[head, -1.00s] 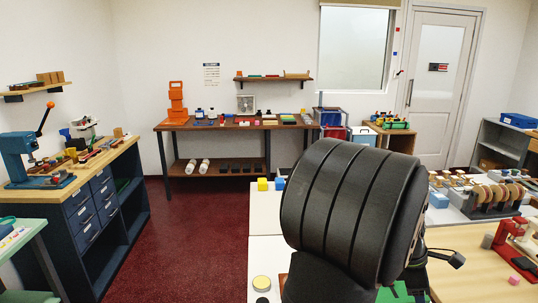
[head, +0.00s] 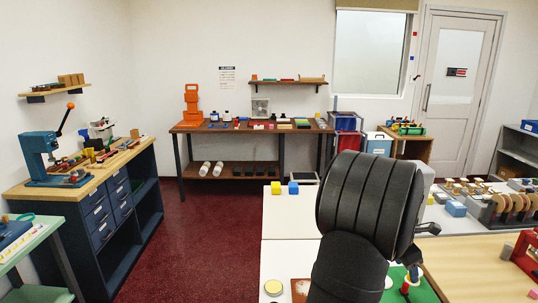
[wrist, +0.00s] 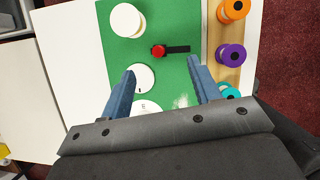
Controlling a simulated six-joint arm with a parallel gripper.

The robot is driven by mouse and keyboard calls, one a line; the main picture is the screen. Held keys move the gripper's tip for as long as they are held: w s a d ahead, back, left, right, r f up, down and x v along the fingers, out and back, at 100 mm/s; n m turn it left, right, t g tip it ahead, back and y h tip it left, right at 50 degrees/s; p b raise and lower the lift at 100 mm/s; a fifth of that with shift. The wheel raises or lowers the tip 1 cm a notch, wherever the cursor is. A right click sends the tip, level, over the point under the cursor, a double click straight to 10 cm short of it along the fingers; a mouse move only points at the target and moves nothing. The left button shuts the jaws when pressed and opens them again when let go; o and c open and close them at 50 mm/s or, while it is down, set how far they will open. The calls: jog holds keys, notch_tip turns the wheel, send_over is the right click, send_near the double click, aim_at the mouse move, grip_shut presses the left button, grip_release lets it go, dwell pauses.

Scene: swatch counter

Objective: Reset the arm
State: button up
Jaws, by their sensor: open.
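My gripper (wrist: 162,70) shows in the wrist view with two blue fingers spread apart and nothing between them. It is over a green mat (wrist: 176,92); its height above it is hard to tell. A white spool (wrist: 127,20), a red knob (wrist: 158,51) with a dark bar, and white discs (wrist: 141,76) are on the mat. The green mat (head: 426,291) shows partly beside the arm.
Orange (wrist: 232,10), purple (wrist: 230,57) and teal (wrist: 229,93) spools stand on a wooden strip right of the mat. The red floor (head: 215,230) at left is clear.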

jog(key=w, duration=0.1)
jog(key=w+a+f, duration=0.1)
jog(key=w+f, duration=0.1)
jog(key=shift+w+a+f, duration=0.2)
jog(key=shift+w+a, duration=0.2)
